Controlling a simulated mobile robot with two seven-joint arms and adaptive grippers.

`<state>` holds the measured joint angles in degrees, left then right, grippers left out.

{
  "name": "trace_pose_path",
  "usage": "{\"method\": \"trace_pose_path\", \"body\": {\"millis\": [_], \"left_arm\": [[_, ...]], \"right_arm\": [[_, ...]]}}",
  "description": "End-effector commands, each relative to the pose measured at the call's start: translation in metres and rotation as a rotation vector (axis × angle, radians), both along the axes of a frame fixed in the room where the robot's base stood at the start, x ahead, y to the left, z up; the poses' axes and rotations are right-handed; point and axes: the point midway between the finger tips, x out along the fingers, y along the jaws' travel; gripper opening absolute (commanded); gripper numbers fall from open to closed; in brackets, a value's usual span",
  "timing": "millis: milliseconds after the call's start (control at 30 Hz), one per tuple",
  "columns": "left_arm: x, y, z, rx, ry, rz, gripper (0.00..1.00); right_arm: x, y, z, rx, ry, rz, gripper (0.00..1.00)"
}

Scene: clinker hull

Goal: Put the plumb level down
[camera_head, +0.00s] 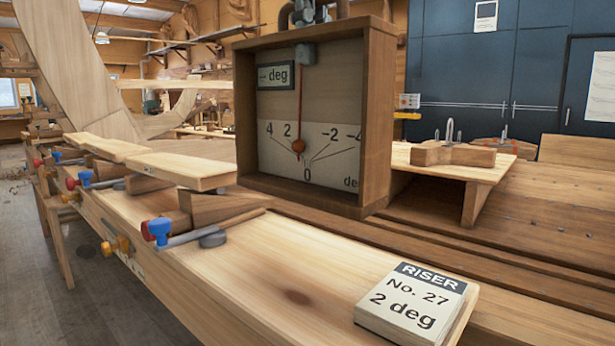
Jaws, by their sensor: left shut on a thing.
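The plumb level (380,110) is a wooden open-fronted box in the upper middle. Inside, a thin pendulum with a red-orange bob (298,146) hangs in front of a white degree scale (330,172). The bob hangs just above the 0 mark, seen from here. My left gripper (308,18) is at the picture's top edge, shut on the plumb level at its top; most of the gripper is cut off. The box's lower edge is close to the planks; I cannot tell whether it touches them. My right gripper is not in view.
A pale plank (270,280) runs along the front, carrying a riser block (405,305) marked "No. 27, 2 deg". Clamps with red and blue handles (158,230) and short boards (180,168) line its left side. A low wooden stand (470,172) is behind right; blue cabinets (480,75) stand beyond.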

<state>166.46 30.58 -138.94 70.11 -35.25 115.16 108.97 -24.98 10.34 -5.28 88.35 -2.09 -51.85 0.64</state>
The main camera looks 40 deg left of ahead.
Motion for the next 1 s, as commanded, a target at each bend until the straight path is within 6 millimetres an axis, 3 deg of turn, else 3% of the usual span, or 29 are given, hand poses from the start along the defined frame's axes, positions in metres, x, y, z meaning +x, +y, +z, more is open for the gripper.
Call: {"method": "trace_pose_path", "body": {"millis": [233, 700, 1000], "left_arm": [[0.0, 0.001, -0.038, -0.006, 0.004, -0.006, 0.0], [0.0, 0.0, -0.091, -0.003, 0.0, -0.003, 0.0], [0.0, 0.0, -0.095, 0.0, -0.005, 0.001, 0.0]], "right_arm": [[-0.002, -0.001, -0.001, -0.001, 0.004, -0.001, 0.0], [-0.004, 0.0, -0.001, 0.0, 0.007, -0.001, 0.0], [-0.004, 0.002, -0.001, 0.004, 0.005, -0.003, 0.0]]}}
